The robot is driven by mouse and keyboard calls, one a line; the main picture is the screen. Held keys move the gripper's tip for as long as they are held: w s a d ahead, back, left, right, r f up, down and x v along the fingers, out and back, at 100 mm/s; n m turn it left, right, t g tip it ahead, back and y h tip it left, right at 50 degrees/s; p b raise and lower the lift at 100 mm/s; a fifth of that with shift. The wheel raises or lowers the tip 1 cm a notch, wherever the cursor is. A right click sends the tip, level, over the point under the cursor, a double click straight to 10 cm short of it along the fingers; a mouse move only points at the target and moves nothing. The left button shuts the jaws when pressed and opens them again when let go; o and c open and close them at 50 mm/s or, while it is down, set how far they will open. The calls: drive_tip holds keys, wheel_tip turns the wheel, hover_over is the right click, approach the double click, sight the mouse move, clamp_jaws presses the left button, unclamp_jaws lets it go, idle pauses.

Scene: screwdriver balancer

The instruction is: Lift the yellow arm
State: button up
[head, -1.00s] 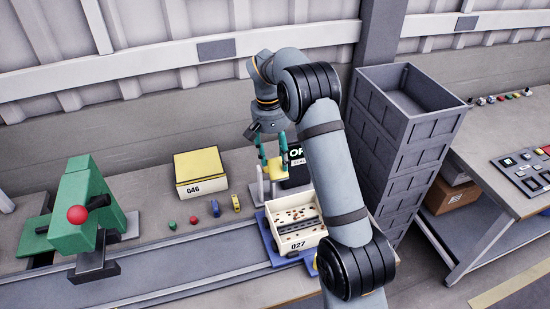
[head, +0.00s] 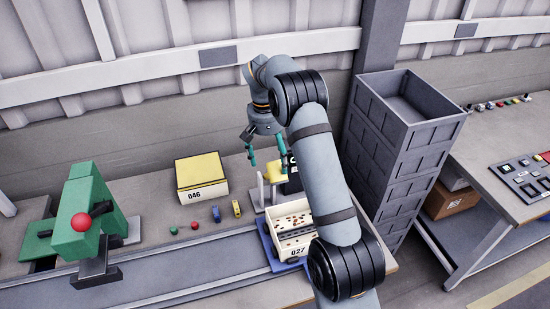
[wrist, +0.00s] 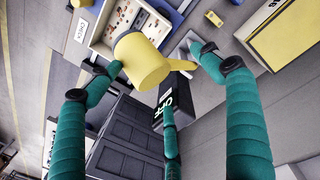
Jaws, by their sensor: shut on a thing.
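The yellow arm (head: 276,172) sits at the top of a pale post on the workbench, behind the bin marked 027. In the wrist view it is a thick yellow cylinder (wrist: 146,62) with a narrow tip pointing right. My gripper (head: 267,160) has teal fingers and reaches down over it from above. In the wrist view its fingers lie to the left and right of the yellow arm, with a third finger below it. My gripper is shut on the yellow arm, though the exact contact points are hard to see.
The cream bin 027 (head: 298,243) holds small pieces and stands on a blue carrier in front of the post. A dark box (head: 291,180) is close behind. The yellow-topped box 046 (head: 201,193), small coloured pieces, a green machine (head: 88,215) and tall grey crates (head: 390,170) stand around.

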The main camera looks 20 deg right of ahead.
idle(0.3)
drive_tip(key=shift+d, duration=0.15)
idle(0.3)
drive_tip(key=shift+r, duration=0.15)
wheel_tip(320, 180, up, 12)
drive_tip(key=a, duration=0.1)
idle(0.3)
drive_tip(key=shift+s+a, duration=0.1)
drive_tip(key=shift+w+d+f, duration=0.1)
drive_tip(key=shift+d+f, duration=0.05)
drive_tip(key=shift+f, duration=1.4)
drive_tip(key=shift+w+d+f, duration=0.1)
drive_tip(key=shift+d+f, duration=0.05)
drive_tip(key=shift+f, duration=1.35)
drive_tip(key=shift+d+f, duration=0.15)
drive_tip(key=shift+f, duration=1.4)
